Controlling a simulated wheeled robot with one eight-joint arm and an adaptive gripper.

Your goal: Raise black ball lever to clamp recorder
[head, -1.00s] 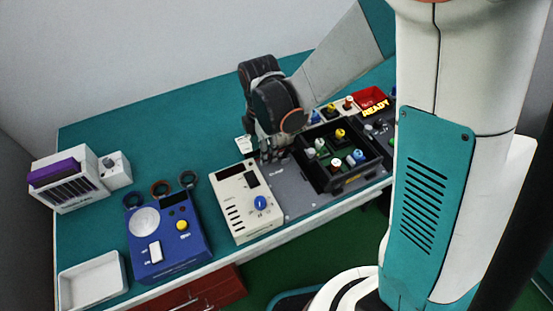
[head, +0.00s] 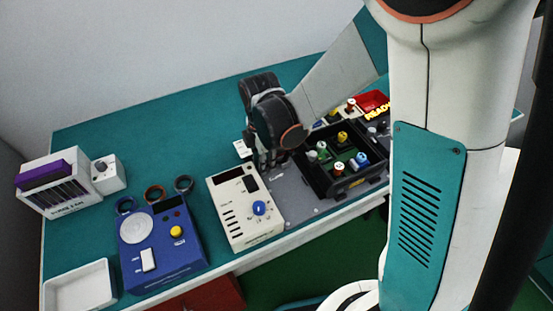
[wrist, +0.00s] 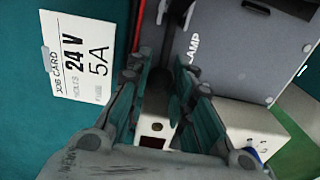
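The recorder is probably the cream box (head: 236,222) with a blue knob, beside the grey plate (head: 291,198) on the bench. Part of the cream box (wrist: 240,120) also shows in the wrist view, where the plate (wrist: 235,50) bears lettering ending in "LAMP". My gripper (head: 265,163) points down at the box's back right corner. In the wrist view my gripper (wrist: 165,110) has its teal-padded fingers apart. A dark rounded shape, possibly the black ball lever (wrist: 176,104), shows between them, nearer the right finger. Contact is unclear; the lever is hidden in the head view.
A black tray (head: 347,188) with coloured parts stands right of my gripper. A blue device (head: 160,262), rings, a white tray (head: 80,288) and a white rack (head: 62,188) are at left. A job card (wrist: 80,65) lies close by. The back bench is clear.

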